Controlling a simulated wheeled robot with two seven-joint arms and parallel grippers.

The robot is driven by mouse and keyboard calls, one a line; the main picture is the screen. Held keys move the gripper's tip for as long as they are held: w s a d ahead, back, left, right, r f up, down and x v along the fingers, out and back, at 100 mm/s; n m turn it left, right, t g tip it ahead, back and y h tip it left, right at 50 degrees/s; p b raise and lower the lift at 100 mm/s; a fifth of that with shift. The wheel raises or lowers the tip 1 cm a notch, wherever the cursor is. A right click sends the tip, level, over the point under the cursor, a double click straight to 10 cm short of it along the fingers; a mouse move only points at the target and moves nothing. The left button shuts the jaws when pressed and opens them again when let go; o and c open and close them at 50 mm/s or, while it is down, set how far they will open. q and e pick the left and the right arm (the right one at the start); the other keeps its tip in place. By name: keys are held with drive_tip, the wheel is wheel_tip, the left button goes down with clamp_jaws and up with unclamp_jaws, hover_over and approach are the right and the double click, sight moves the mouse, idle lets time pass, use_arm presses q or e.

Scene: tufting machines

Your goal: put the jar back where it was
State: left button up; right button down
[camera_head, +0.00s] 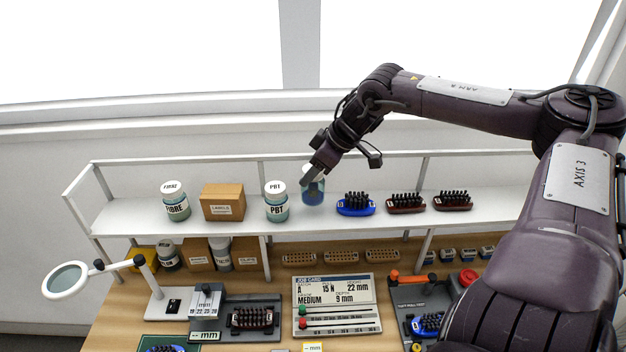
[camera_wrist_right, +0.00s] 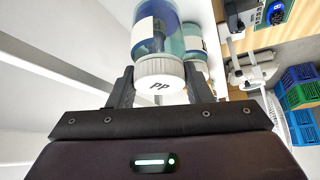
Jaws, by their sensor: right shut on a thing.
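The jar (camera_head: 313,192) has a white lid marked PP and blue contents; it also shows in the right wrist view (camera_wrist_right: 155,35). My right gripper (camera_head: 316,178) is shut on it near the lid, with a finger on each side in the right wrist view (camera_wrist_right: 160,88). The jar is at the upper white shelf (camera_head: 240,238), between the PBT jar (camera_head: 276,203) and a blue brush (camera_head: 356,205). Its base shows a little higher in the picture than theirs; I cannot tell whether it touches the shelf. My left gripper is out of view.
A FIBRE jar (camera_head: 175,203) and a cardboard box (camera_head: 222,203) stand left on the shelf. Two dark red brushes (camera_head: 406,204) lie to the right. Below are the workbench, a job card board (camera_head: 335,305) and a magnifier (camera_head: 68,280).

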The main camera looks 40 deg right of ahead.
sight(313, 183)
wheel_tip(313, 183, down, 3)
drive_tip(key=shift+f+p, duration=0.1)
drive_tip(key=shift+p, duration=0.2)
drive_tip(key=shift+f, duration=0.3)
drive_tip(key=shift+f, duration=0.1)
drive_tip(key=c, duration=0.7)
unclamp_jaws()
drive_tip(key=shift+r, duration=0.2)
